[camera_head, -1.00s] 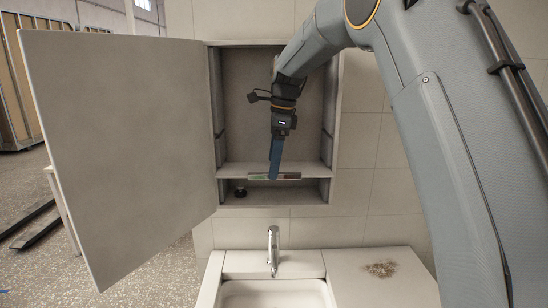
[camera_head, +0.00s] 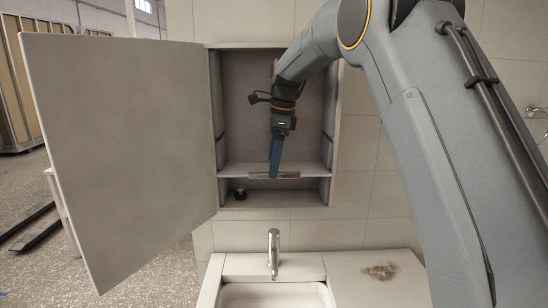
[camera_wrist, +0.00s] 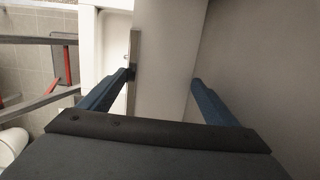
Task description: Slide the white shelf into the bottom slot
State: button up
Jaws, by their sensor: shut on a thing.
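The open cabinet (camera_head: 272,100) hangs on the tiled wall. The white shelf (camera_head: 236,168) lies across it low down, about level, with a compartment below it. My gripper (camera_head: 275,175) points down inside the cabinet and is shut on the shelf near the middle of its front edge. In the wrist view, the pale shelf (camera_wrist: 165,60) with a metallic front strip (camera_wrist: 134,55) lies between my two blue fingers. The slot supports at the shelf's ends are too small to tell, so I cannot say how the shelf sits in them.
The large cabinet door (camera_head: 120,150) stands open to the left. A small dark round object (camera_head: 240,193) sits in the bottom compartment at left. Below are a faucet (camera_head: 273,250), a sink (camera_head: 275,295) and a counter (camera_head: 350,285) with a brown patch.

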jog(key=shift+w, duration=1)
jog(key=o, duration=1.4)
jog(key=shift+s+r, duration=0.1)
jog(key=shift+c, duration=0.2)
jog(key=shift+r, duration=0.1)
